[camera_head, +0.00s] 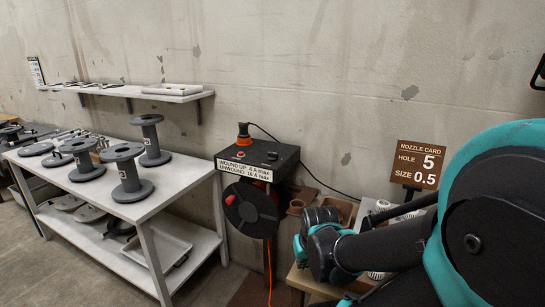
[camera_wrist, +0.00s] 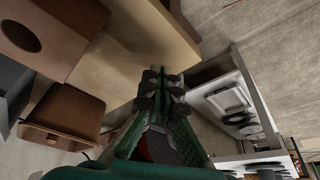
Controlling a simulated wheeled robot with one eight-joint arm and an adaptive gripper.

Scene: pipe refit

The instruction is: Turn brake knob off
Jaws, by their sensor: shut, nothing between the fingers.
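A black cable reel box (camera_head: 285,158) stands against the wall, with a label about wound and unwound current. A round dark drum (camera_head: 250,212) is on its front, with a red knob (camera_head: 230,199) at its left. I cannot tell for certain whether this red knob is the brake knob. Small red and dark controls sit on the box top. My gripper (camera_head: 318,222) is to the right of the reel, apart from it in the picture. In the wrist view my gripper (camera_wrist: 161,88) is shut and empty, over the edge of a wooden bench.
A white table (camera_head: 165,198) with several grey spools stands at left, under a wall shelf (camera_head: 130,91). A nozzle card (camera_head: 417,165) stands at right. Brown bins (camera_wrist: 66,112) lie beside my gripper in the wrist view. An orange cable (camera_head: 269,270) hangs below the reel.

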